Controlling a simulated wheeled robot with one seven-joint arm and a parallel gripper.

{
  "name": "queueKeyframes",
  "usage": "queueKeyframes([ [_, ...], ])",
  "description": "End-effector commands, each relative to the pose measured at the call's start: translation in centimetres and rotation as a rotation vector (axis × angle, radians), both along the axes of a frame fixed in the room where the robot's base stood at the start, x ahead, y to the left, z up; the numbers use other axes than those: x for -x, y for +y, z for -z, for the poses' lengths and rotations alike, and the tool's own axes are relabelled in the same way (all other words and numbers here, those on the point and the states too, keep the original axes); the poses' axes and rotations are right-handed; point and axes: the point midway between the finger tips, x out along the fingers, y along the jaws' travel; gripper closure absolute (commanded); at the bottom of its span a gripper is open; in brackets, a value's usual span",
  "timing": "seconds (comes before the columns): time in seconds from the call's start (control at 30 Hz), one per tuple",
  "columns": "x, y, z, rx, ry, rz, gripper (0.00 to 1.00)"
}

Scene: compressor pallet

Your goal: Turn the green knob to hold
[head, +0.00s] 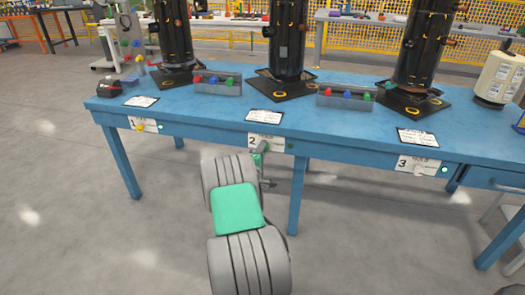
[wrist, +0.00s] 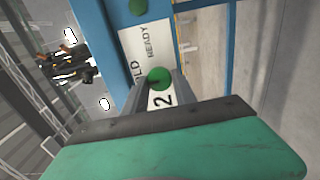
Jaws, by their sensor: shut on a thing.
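The green knob (wrist: 159,77) sits on a white plate (wrist: 145,42) marked 2, with the words HOLD and READY, in the wrist view. My gripper (wrist: 166,84) is shut on the knob, its grey fingers at the knob's sides. I cannot tell which word the knob points to. In the head view my gripper (head: 261,160) is at the plate marked 2 (head: 267,143) on the table's front edge. My arm and gripper mostly hide the knob there.
The blue table (head: 200,118) holds black compressors (head: 288,40), small trays of coloured knobs (head: 218,84) and paper sheets. Plate 1 has a yellow knob (head: 140,127); plate 3 has a white knob (head: 419,169). A green lamp (wrist: 138,7) is beside plate 2. The floor in front is clear.

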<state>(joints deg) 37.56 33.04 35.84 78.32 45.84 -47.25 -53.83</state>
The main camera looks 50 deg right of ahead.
Motion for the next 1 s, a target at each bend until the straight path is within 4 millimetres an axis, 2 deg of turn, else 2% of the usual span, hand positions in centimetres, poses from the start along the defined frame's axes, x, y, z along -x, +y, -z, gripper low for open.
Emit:
queueKeyframes([
  [0.17, 0.0, 0.0, 0.0, -0.001, 0.001, 0.000, 1.00],
  [0.2, 0.0, 0.0, 0.0, -0.001, 0.001, 0.000, 0.65],
  [0.4, 0.0, 0.0, 0.0, -0.001, 0.000, 0.000, 0.49],
  [0.63, 0.0, 0.0, 0.0, 0.000, -0.001, 0.000, 0.47],
  [0.73, 0.2, 0.6, 0.0, -0.002, 0.001, -0.001, 0.47],
  [1.0, 2.2, 5.4, -0.1, -0.001, 0.004, -0.003, 0.47],
])
